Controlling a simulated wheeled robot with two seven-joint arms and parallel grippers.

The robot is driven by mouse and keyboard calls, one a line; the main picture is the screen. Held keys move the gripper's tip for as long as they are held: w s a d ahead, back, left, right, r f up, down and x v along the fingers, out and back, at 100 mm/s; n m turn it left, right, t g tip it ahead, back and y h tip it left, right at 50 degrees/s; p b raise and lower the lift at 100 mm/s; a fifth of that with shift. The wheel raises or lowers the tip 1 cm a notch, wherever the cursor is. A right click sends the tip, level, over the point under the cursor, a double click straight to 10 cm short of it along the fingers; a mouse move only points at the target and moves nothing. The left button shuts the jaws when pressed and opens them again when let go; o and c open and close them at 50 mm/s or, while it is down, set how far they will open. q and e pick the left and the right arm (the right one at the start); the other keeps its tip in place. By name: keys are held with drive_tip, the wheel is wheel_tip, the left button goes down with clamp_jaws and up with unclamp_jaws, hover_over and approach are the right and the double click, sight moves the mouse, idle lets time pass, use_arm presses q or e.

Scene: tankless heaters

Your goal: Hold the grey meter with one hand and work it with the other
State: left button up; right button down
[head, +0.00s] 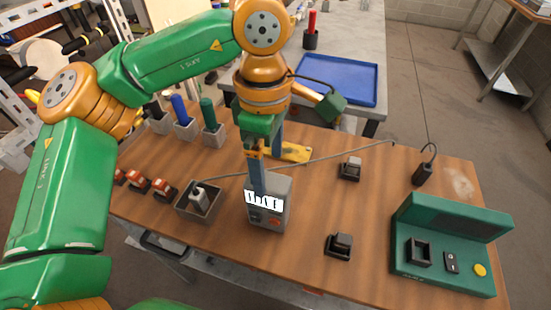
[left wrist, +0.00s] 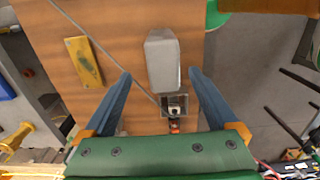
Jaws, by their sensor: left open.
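The grey meter (head: 281,200) stands upright on the wooden table, with a white marked panel and a red button on its front. My left gripper (head: 258,188) points down at it from above, with its blue fingers overlapping the meter in the head view. In the left wrist view, the meter (left wrist: 162,62) lies between and just beyond the spread fingertips of the open left gripper (left wrist: 160,74). There is a gap on both sides, wider on the left. The fingers hide part of the meter in the head view. My right gripper is not in view.
A grey open box (head: 184,204) with a metal part stands left of the meter. A green console (head: 450,245) is at the right. Small black blocks (head: 340,246) and a thin cable (head: 335,155) lie on the table. A yellow plate (head: 290,152) lies behind the meter.

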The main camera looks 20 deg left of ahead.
sight(268, 193)
use_arm(q)
drive_tip(key=shift+s+a+f, duration=0.15)
drive_tip(key=shift+a+f, duration=0.05)
drive_tip(key=shift+f, duration=0.7)
drive_tip(key=shift+s+f, duration=0.1)
drive_tip(key=shift+f, duration=0.15)
wheel_tip(268, 193, down, 6)
drive_tip(key=shift+d+p, duration=0.15)
drive_tip(key=shift+p, duration=0.3)
clamp_jaws()
